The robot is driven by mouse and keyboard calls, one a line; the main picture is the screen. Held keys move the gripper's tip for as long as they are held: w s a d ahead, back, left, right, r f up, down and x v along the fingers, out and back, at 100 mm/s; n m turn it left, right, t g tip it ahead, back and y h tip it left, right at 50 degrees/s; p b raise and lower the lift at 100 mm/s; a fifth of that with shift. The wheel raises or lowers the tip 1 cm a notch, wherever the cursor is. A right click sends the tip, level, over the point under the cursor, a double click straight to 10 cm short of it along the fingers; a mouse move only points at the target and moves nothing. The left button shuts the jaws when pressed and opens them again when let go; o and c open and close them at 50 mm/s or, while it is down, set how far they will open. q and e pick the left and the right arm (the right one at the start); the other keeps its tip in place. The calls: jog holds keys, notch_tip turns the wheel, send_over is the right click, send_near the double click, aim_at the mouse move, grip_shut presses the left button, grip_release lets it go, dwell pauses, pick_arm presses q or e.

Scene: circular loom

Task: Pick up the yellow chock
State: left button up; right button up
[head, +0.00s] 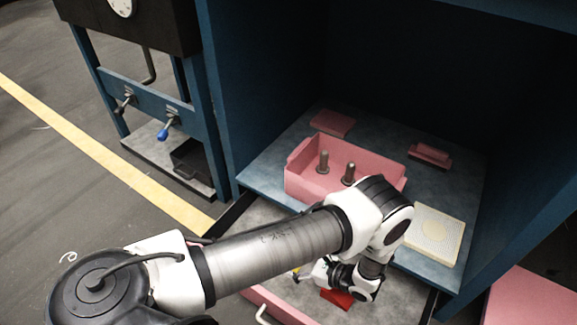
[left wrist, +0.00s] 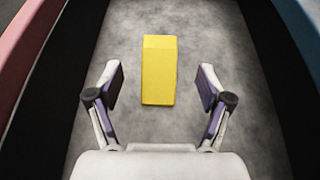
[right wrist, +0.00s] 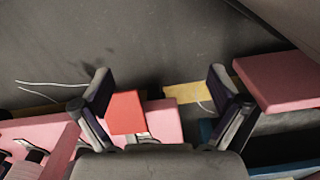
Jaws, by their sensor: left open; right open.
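The yellow chock (left wrist: 159,78) is a plain rectangular block lying on a grey floor in the left wrist view. My left gripper (left wrist: 161,72) is open, with one finger on each side of the chock and a gap on both sides. In the head view my left arm reaches over the open drawer, and only a small yellow patch (head: 296,273) shows beside the gripper. My right gripper (right wrist: 160,82) is open in the right wrist view. A red block (right wrist: 125,112) shows near its left finger; I cannot tell its distance. The right gripper is not seen in the head view.
A pink bin (head: 300,188) holding two metal pegs stands on the blue-grey shelf behind my arm. A cream square plate (head: 438,234) and pink blocks (head: 332,123) lie around it. A red piece (head: 337,298) lies below my left wrist. Dark walls flank the drawer floor.

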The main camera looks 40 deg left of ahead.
pick_arm(q)
jog(key=shift+w+a+f, duration=0.1)
jog(key=shift+w+f, duration=0.05)
jog(key=shift+f, duration=0.2)
jog(key=b+x, duration=0.3)
jog(key=x, duration=0.3)
jog(key=shift+s+a+b, duration=0.2)
jog(key=shift+b, duration=0.2)
jog(key=shift+a+f, duration=0.1)
jog(key=shift+a, duration=0.25)
pick_arm(e)
jog(key=f, duration=0.4)
jog(key=shift+w+d+f, duration=0.15)
jog(key=shift+w+f, duration=0.15)
jog(key=shift+w, duration=0.05)
pick_arm(q)
jog(key=c, duration=1.4)
